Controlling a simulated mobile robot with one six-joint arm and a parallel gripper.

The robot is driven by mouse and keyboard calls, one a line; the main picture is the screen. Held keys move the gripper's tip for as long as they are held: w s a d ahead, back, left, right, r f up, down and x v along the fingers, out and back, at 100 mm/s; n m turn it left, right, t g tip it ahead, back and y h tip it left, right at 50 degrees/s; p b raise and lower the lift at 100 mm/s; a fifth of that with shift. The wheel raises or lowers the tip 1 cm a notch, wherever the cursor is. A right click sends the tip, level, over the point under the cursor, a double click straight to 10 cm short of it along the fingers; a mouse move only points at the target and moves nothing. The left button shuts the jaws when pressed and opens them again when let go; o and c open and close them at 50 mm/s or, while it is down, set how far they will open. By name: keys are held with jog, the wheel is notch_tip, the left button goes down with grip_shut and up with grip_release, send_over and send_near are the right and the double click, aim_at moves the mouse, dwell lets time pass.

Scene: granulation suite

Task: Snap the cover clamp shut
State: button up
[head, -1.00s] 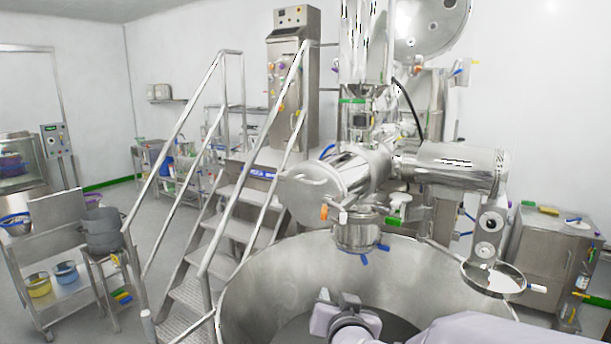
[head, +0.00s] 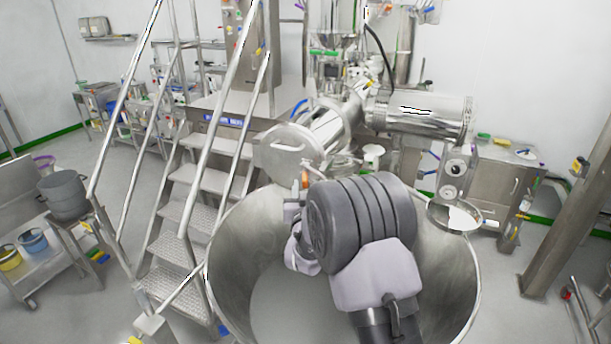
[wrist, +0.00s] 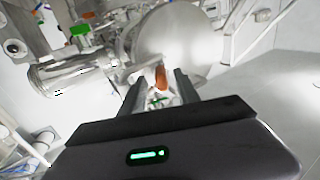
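The round steel cover (head: 283,150) closes the near end of a horizontal cylinder in the middle of the head view. A small orange lever (head: 304,179), seemingly the clamp handle, hangs at its lower edge. In the wrist view the lever (wrist: 161,77) stands in front of the pale round cover (wrist: 172,38). My gripper (wrist: 160,82) is open, with the lever showing between its two fingertips and a visible gap on each side. I cannot tell whether the lever is fully inside the fingers or just beyond them. In the head view my wrist hides most of the gripper (head: 293,205).
A large open steel bowl (head: 235,240) lies under my arm. Steel stairs with handrails (head: 190,215) stand close on the left. A second horizontal cylinder (head: 418,115) and a small round dish (head: 455,218) are on the right. A steel post (head: 570,200) stands far right.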

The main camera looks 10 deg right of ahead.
jog(key=w, duration=0.3)
jog(key=shift+w+d+p, duration=0.25)
jog(key=shift+w+p, duration=0.05)
jog(key=shift+p, duration=0.05)
jog(key=shift+c, duration=0.5)
grip_shut()
dwell(0.7)
